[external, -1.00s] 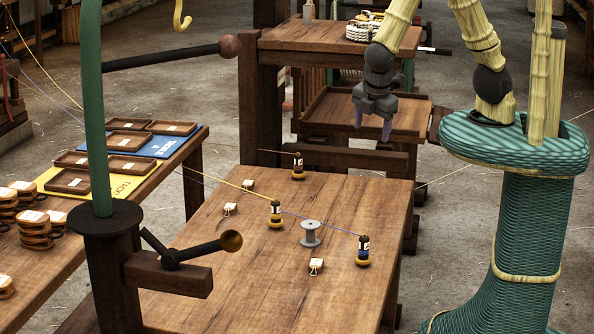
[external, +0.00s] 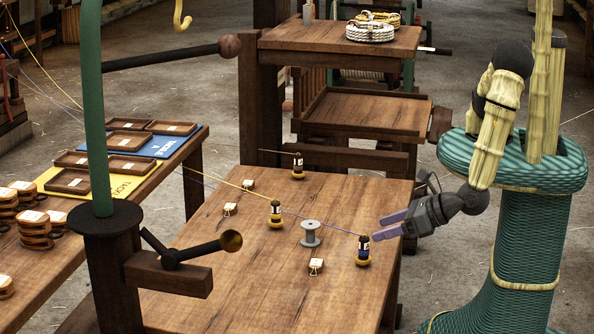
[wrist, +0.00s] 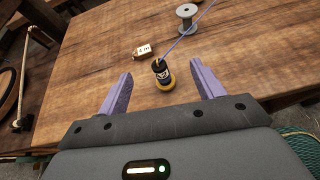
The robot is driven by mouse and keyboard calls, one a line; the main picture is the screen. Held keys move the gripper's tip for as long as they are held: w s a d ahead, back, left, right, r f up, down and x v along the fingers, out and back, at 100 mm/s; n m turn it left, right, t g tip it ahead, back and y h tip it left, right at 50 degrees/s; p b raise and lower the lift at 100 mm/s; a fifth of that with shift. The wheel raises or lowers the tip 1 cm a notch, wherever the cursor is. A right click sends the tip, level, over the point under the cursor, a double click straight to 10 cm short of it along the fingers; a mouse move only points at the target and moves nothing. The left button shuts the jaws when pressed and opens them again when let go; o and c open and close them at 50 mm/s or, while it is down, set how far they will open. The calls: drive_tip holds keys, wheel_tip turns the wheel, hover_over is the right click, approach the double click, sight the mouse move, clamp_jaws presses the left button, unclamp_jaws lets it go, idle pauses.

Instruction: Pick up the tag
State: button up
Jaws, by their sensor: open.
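Several small cream tags lie on the wooden table. The nearest tag (external: 316,266) is left of the blue-thread bobbin; it shows in the wrist view (wrist: 143,51) beyond and left of that bobbin. Another tag (external: 230,209) and a third tag (external: 247,185) lie farther back, left of the other bobbins. My gripper (external: 382,227) is open at the table's right edge, its purple fingers pointing left. In the wrist view the blue-thread bobbin (wrist: 162,75) appears between the fingertips, and I see no contact with it. The writing on the tags is too small to read.
The blue-thread bobbin (external: 363,250) stands close to my fingers. A grey spool (external: 311,234), a yellow-thread bobbin (external: 275,214) and a back bobbin (external: 298,166) stand on the table. Taut threads run to the left above it. A green post (external: 95,120) rises at the left front.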

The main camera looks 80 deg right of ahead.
drive_tip(key=s+a+n, duration=0.1)
drive_tip(key=s+a+f+y, duration=0.1)
drive_tip(key=shift+s+a+n+t, duration=0.3)
drive_tip(key=shift+a+n+t, duration=0.05)
drive_tip(key=shift+n+t, duration=0.05)
drive_tip(key=shift+w, duration=0.1)
drive_tip(key=p, duration=0.1)
approach(320, 263)
drive_tip(key=w, duration=0.3)
drive_tip(key=shift+f, duration=0.15)
drive_tip(key=shift+w+f, duration=0.1)
drive_tip(key=shift+w, duration=0.15)
drive_tip(key=x, duration=0.2)
drive_tip(key=p+x, duration=0.1)
drive_tip(key=x, duration=0.2)
drive_tip(key=shift+s+f, duration=0.15)
drive_tip(key=shift+f, duration=0.2)
